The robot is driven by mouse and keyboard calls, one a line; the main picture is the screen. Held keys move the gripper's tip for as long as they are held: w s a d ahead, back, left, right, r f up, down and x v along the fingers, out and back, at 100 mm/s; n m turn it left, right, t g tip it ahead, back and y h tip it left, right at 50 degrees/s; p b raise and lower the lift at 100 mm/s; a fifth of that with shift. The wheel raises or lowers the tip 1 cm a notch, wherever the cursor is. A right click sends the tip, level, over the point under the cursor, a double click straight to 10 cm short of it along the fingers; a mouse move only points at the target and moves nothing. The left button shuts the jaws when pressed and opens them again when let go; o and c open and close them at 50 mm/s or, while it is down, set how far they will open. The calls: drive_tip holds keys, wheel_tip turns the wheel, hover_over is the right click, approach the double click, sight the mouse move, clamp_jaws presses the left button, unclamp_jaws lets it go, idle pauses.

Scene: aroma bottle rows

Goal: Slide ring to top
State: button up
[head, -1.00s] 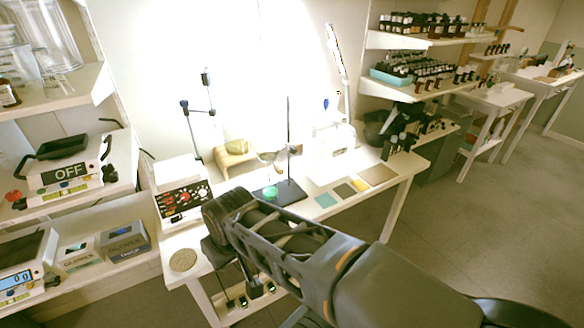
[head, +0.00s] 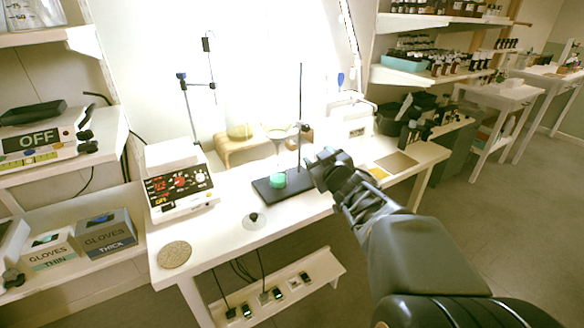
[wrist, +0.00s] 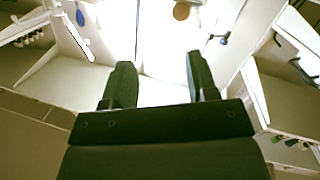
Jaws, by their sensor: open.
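A lab stand has a thin upright rod (head: 300,95) on a dark flat base (head: 268,192). The ring (head: 281,134) sticks out to the left of the rod, roughly halfway up, with its dark clamp (head: 304,128) at the rod. A small green object (head: 277,181) sits on the base. My gripper (head: 318,160) is just right of the rod in the picture, lower than the ring. In the wrist view its two fingers (wrist: 161,80) are apart with nothing between them. I cannot tell whether it touches the stand.
A control box (head: 178,185) stands left of the stand on the white table (head: 215,235). A wooden holder (head: 240,148) is behind the ring. A round cork mat (head: 174,254) lies at the front left. Shelves with bottles (head: 435,65) are at the right.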

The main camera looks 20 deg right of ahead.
sight(294, 148)
drive_tip(key=w+n+y+b, duration=0.1)
drive_tip(key=w, duration=0.3)
drive_tip(key=w+a+f+n+y+b, duration=0.1)
drive_tip(key=w+b, duration=0.1)
drive_tip(key=w, duration=0.3)
drive_tip(key=w+f+t+y+b, duration=0.1)
drive_tip(key=w+y, duration=0.1)
drive_tip(key=w, duration=0.2)
drive_tip(key=shift+w+a+f+n+b, duration=0.25)
drive_tip(key=shift+w+a+n+b, duration=0.05)
drive_tip(key=shift+a+n+b, duration=0.1)
drive_tip(key=shift+c, duration=0.5)
clamp_jaws()
